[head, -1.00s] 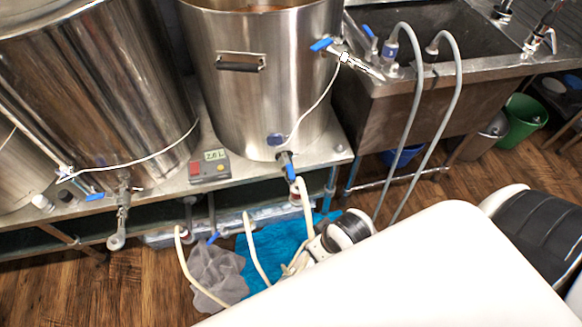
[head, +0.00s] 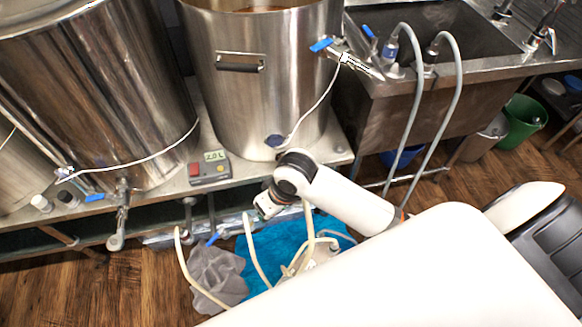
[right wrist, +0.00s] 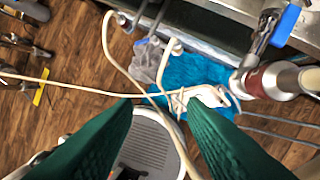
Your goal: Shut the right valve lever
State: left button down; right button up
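The right kettle (head: 262,95) stands on the steel bench. Its bottom valve is hidden behind my right arm in the head view. In the right wrist view a blue valve lever (right wrist: 285,25) shows at the upper right, above a metal fitting (right wrist: 268,80). My right gripper (right wrist: 160,104) has its two green fingers apart with nothing between them; the lever is off to the right, apart from the fingers. In the head view my right gripper (head: 266,206) is below the bench's front edge. My left gripper is out of view.
Another blue lever (head: 96,197) is on the left kettle's valve. A control box (head: 209,168) sits on the bench. Pale hoses (head: 256,250) hang below, over a blue cloth (head: 285,238) and a grey cloth (head: 216,272). A sink (head: 440,60) stands at the right.

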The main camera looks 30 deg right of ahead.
jog(key=w+d+r+m+g+h, duration=0.1)
jog(key=w+d+r+m, duration=0.15)
jog(key=w+d, duration=0.35)
jog(key=w+d+r+m+g+h, duration=0.1)
jog(key=w+d+r+m, duration=0.15)
jog(key=w+d, duration=0.4)
jog(key=f, duration=0.4)
jog(key=f+b, duration=0.1)
jog(key=f, duration=0.3)
jog(key=a+f, duration=0.1)
jog(key=f, duration=0.3)
grip_shut()
